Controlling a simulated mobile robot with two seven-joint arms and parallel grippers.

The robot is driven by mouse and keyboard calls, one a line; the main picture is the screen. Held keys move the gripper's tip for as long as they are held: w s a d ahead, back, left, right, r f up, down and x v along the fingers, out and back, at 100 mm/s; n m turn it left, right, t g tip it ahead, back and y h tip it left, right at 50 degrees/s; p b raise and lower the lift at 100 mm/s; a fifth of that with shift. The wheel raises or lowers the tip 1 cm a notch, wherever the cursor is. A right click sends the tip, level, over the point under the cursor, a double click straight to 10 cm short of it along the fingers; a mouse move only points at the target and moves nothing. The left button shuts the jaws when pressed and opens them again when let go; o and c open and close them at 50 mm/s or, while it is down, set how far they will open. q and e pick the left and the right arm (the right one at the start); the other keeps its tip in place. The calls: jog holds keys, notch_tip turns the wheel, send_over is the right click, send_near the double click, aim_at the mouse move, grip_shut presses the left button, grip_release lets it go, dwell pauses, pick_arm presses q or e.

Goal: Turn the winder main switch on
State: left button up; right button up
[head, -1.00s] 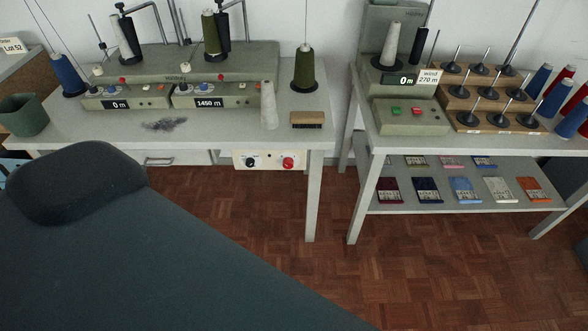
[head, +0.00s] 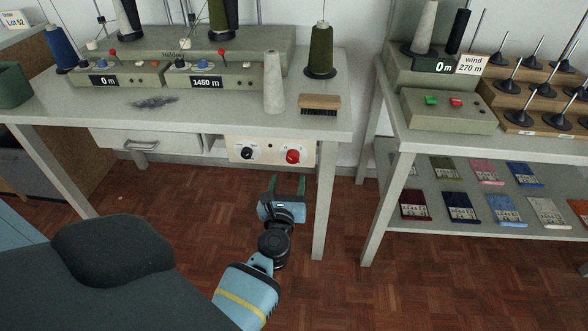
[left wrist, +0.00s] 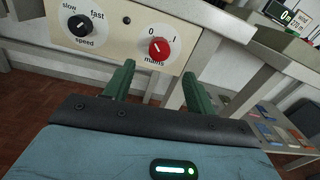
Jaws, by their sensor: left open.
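The winder's cream switch panel (head: 271,152) hangs under the front edge of the left table. It carries a red rotary main switch (head: 293,156) at right and a black speed knob (head: 247,153) at left. In the left wrist view the red switch (left wrist: 159,48) is labelled "mains" with marks 0 and I; its pointer looks turned toward the 0 side. My left gripper (head: 288,184), with green fingers, is below the panel, apart from it. In the left wrist view its open, empty fingers (left wrist: 160,82) point toward the red switch. My right gripper is not in view.
The left table (head: 215,120) holds the winder (head: 170,75), a white cone (head: 273,82), a green cone (head: 320,50) and a brush (head: 320,104). Table legs (head: 324,200) stand right of my gripper. A second table (head: 440,145) is at right. The floor between is clear.

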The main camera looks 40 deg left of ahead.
aim_at(292, 160)
pick_arm(q)
jog(key=shift+n, duration=0.5)
jog(key=x, duration=0.8)
jog(key=shift+w+a+b, duration=0.1)
jog(key=shift+w+b, duration=0.05)
jog(key=shift+b, duration=0.25)
jog(key=c, duration=1)
